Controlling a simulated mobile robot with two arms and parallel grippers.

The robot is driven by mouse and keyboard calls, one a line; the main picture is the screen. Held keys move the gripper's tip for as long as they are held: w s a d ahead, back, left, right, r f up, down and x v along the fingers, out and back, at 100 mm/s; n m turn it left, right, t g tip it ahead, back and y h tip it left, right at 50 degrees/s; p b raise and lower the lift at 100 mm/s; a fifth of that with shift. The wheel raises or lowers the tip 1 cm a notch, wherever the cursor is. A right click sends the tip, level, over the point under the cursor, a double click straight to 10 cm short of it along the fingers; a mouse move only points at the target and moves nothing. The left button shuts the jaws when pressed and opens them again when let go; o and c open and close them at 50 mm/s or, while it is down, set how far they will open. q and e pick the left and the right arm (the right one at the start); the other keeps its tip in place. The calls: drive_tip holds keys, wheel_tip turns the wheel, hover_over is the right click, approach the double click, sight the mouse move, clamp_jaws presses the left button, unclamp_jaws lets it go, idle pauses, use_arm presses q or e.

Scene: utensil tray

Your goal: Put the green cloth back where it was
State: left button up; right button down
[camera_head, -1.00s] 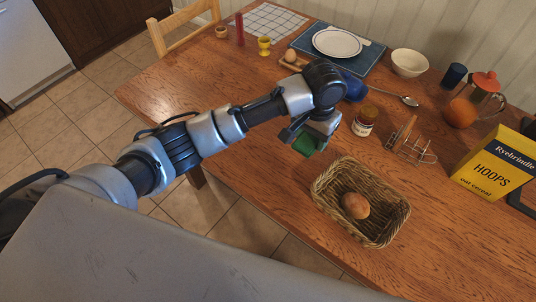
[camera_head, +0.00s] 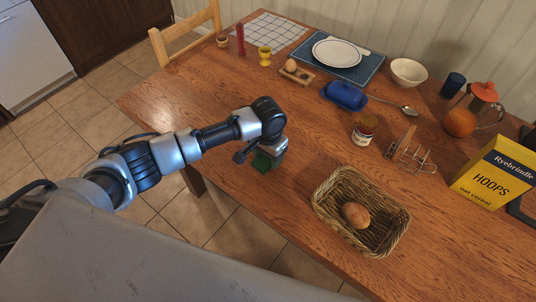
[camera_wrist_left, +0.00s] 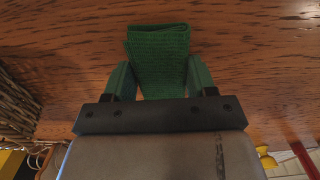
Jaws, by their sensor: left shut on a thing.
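The green cloth (camera_head: 262,162) is small and folded. In the left wrist view the cloth (camera_wrist_left: 158,58) sits between the two fingers of my left gripper (camera_wrist_left: 158,82), which is shut on it. In the head view my left gripper (camera_head: 265,155) points down with the cloth, over the near edge area of the wooden table (camera_head: 215,115), left of the wicker basket. I cannot tell whether the cloth touches the table. My right gripper is not in view.
The wicker basket (camera_head: 330,205) holds a bread roll (camera_head: 355,215). A jar (camera_head: 363,131), a toast rack (camera_head: 410,155) and a blue butter dish (camera_head: 345,95) stand beyond. The table's left part is clear. A wooden chair (camera_head: 185,38) stands at the far left.

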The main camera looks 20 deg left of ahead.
use_arm(q)
drive_tip(key=shift+f, duration=0.15)
drive_tip(key=o, duration=0.9)
wheel_tip(320, 180, up, 12)
idle(0.4)
